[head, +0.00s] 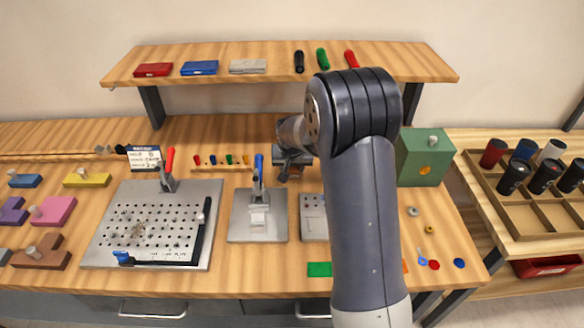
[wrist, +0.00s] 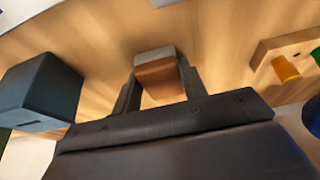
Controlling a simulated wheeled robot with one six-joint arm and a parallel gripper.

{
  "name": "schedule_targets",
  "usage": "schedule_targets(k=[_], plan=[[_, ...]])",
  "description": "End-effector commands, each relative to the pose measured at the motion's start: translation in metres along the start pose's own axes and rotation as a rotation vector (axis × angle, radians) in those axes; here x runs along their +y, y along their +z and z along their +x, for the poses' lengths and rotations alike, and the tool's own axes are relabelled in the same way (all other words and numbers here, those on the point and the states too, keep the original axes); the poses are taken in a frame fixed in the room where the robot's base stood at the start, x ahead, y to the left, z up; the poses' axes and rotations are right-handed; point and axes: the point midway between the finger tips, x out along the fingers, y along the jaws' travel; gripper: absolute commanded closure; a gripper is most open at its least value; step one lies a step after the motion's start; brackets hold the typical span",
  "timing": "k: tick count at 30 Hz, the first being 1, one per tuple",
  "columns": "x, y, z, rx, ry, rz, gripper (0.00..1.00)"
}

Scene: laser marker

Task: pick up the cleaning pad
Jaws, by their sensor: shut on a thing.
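The cleaning pad, a small brown-orange block with a grey strip along one edge (wrist: 160,80), sits between the two dark fingers of my gripper (wrist: 158,88) in the wrist view. The fingers are shut on its sides. In the head view my gripper (head: 287,168) is over the bench behind the metal plates, partly hidden by my arm. The pad cannot be made out clearly there. I cannot tell whether the pad touches the bench.
A dark block (wrist: 40,92) stands left of the gripper in the wrist view. A wooden rack with coloured pegs (wrist: 285,70) lies to the right. In the head view, a clamp with a blue handle (head: 259,190) stands close by, and a green box (head: 424,160) stands right of my arm.

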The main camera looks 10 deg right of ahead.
Motion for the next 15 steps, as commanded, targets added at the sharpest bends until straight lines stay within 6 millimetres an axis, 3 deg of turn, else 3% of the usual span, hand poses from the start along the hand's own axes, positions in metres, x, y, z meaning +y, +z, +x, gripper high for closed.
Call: schedule_targets(k=[7,15], plan=[[0.0,-0.006,-0.012,0.004,-0.001,0.0,0.82],[0.0,-0.027,-0.061,0.006,-0.001,0.0,0.82]])
